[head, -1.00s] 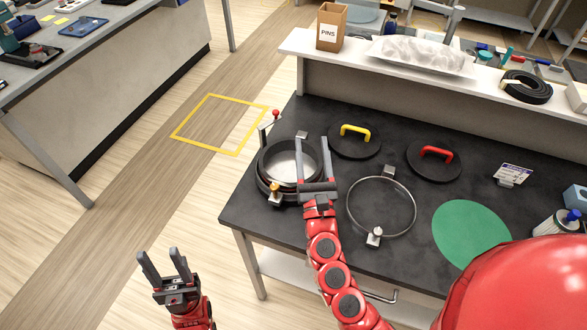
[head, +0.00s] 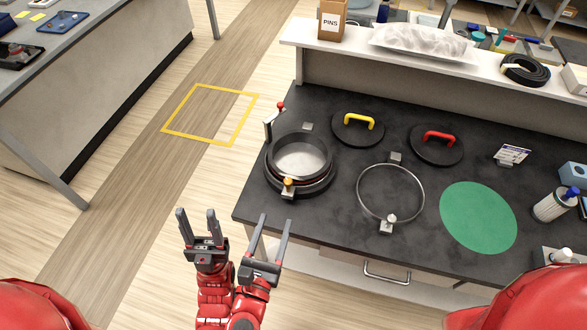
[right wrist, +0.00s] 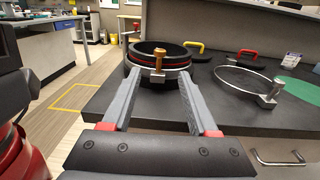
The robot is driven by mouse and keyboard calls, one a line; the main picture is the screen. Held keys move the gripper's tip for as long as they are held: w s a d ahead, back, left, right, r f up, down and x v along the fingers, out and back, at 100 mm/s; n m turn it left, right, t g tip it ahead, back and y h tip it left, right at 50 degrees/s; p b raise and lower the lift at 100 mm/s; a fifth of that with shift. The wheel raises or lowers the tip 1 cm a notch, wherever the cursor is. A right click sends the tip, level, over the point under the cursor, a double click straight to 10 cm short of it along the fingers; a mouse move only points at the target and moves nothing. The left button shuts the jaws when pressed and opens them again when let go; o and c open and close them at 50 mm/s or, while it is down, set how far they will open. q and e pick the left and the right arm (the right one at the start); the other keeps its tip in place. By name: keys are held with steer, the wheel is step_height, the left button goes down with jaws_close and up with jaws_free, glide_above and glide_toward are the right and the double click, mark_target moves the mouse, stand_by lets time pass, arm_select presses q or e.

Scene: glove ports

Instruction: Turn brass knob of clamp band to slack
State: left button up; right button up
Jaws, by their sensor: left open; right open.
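The brass knob (head: 288,182) sits on a small clamp block at the front of the black port ring (head: 270,166) on the dark bench top. It also shows in the right wrist view (right wrist: 159,54), upright, beyond and between my right fingers. My right gripper (head: 275,232) is open and empty, in front of the bench edge and apart from the knob. My left gripper (head: 196,227) is open and empty to its left, also off the bench.
A loose metal band (head: 424,195) with a silver knob (head: 391,219) lies right of the port. A red-tipped lever (head: 281,106) stands at the port's back left. Lids with a yellow handle (head: 359,120) and a red handle (head: 440,136) lie behind. A green disc (head: 478,217) is at right.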

mark_target(289, 178)
steer(key=p+x, duration=0.3)
steer(key=x, duration=1.2)
steer(key=shift+r, duration=0.1)
steer(key=shift+w+d, duration=0.15)
steer(key=shift+w, duration=0.3)
jaws_close()
